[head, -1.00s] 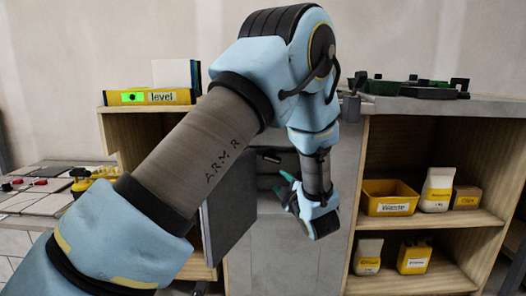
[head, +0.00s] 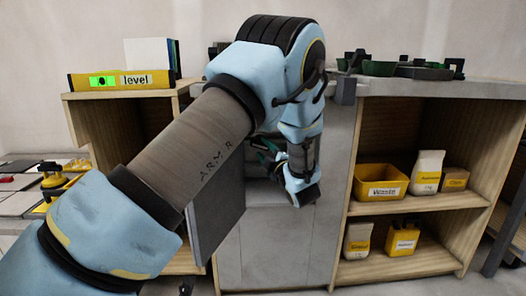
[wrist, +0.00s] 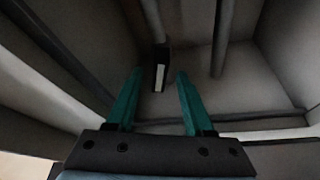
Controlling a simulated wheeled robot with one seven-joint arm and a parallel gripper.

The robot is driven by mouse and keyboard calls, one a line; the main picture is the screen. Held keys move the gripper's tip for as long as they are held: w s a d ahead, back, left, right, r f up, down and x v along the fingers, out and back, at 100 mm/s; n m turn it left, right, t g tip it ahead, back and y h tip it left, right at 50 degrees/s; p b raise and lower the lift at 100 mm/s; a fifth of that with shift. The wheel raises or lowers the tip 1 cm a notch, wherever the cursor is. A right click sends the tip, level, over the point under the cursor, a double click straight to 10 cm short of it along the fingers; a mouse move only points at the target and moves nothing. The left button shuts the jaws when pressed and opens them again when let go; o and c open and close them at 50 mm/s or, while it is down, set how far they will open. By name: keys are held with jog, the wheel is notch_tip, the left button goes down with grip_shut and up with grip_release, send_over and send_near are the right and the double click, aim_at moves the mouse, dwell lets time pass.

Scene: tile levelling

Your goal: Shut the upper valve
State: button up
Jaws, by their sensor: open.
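My gripper (wrist: 159,73) is open in the wrist view, its two teal fingers reaching into a grey cabinet recess. A small black block with a white stripe (wrist: 161,68) shows between and just beyond the fingertips, at the lower end of a grey pipe (wrist: 153,20). It looks like a valve handle, but I cannot tell whether it is the upper valve. Contact with the fingers is not visible. In the head view, my gripper (head: 268,150) is at the cabinet opening, partly hidden by my arm; no valve shows there.
A grey cabinet door (head: 217,220) stands open left of my gripper. A second pipe (wrist: 222,38) runs right of the block. Wooden shelves on the right hold a yellow bin (head: 381,183) and several bags. A yellow level (head: 118,80) lies on the left cabinet.

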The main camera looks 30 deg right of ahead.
jog(key=shift+w, duration=0.45)
grip_shut()
dwell(0.4)
